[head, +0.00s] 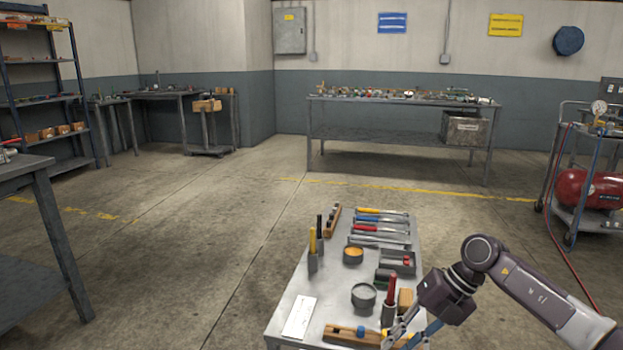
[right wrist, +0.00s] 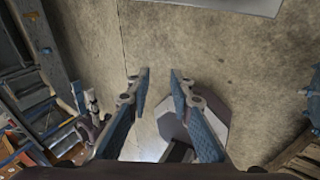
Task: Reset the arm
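My right arm comes in from the right in the head view, bent at the elbow. Its gripper (head: 408,338) is low over the near right corner of a small grey table, close to a wooden-bodied tool (head: 345,334). The bottom edge of the picture cuts off part of the gripper there. My left arm and gripper are in neither view.
The small table (head: 284,318) bears a white card (head: 299,317), grey cups, a red-handled tool (head: 391,290), screwdrivers and wrenches. A workbench (head: 400,140) stands by the back wall. A cart with a red tank (head: 590,188) stands right. Floor (head: 190,240) left of the table is clear.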

